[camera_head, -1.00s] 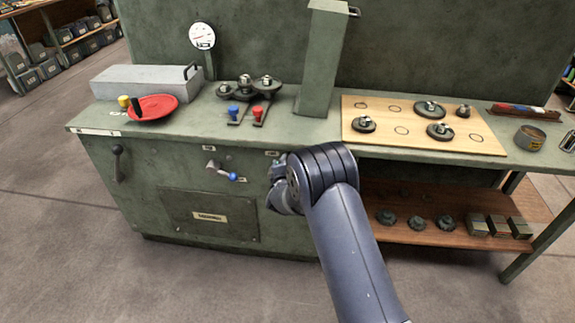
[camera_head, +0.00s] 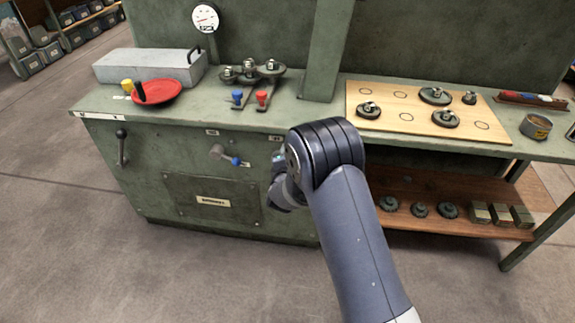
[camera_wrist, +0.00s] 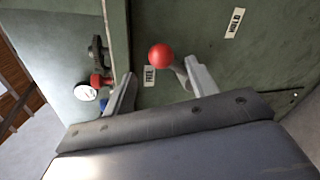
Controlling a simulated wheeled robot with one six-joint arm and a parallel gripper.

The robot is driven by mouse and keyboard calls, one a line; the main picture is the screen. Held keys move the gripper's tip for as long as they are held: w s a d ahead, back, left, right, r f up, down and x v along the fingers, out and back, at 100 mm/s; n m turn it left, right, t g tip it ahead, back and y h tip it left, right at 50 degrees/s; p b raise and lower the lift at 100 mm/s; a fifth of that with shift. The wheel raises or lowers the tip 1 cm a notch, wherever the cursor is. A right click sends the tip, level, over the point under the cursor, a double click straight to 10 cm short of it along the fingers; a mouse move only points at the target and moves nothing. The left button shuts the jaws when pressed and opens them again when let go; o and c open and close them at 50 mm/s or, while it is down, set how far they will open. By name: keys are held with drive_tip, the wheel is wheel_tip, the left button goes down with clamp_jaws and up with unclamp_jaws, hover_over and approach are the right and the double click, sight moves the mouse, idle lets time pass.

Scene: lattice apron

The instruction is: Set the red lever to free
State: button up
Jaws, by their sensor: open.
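In the wrist view the red lever shows as a red ball knob (camera_wrist: 161,56) on a grey stem that runs right, partly behind the right finger. The knob is close to the FREE label (camera_wrist: 150,76); the HOLD label (camera_wrist: 235,22) is farther off at upper right. My gripper (camera_wrist: 160,70) is open, its fingers on either side of the knob in the picture. I cannot tell whether either touches it. In the head view my arm hides this lever and most of my gripper, in front of the green cabinet (camera_head: 150,190).
A blue-tipped lever (camera_head: 232,160) and a black-knobbed lever (camera_head: 121,140) are on the cabinet front, left of my arm. Small blue (camera_head: 237,97) and red (camera_head: 262,97) handles stand on top. A lower shelf (camera_head: 470,210) holds parts at right. The floor at left is clear.

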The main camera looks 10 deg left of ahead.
drive_tip(key=shift+v, duration=2.65)
drive_tip(key=shift+w, duration=0.1)
drive_tip(key=x, duration=1)
drive_tip(key=shift+w+f, duration=0.1)
drive_tip(key=shift+w, duration=0.2)
drive_tip(key=shift+d, duration=0.1)
drive_tip(key=v, duration=1)
drive_tip(key=x, duration=1)
drive_tip(key=shift+w+f+b, duration=0.1)
drive_tip(key=shift+f+b, duration=0.15)
drive_tip(key=shift+b, duration=0.15)
drive_tip(key=d+m+b, duration=0.1)
drive_tip(key=b, duration=0.2)
drive_tip(key=shift+f+b, duration=0.3)
drive_tip(key=shift+f, duration=0.05)
drive_tip(key=shift+d+f+m+b, duration=0.1)
drive_tip(key=shift+m+b, duration=0.3)
drive_tip(key=shift+b, duration=0.1)
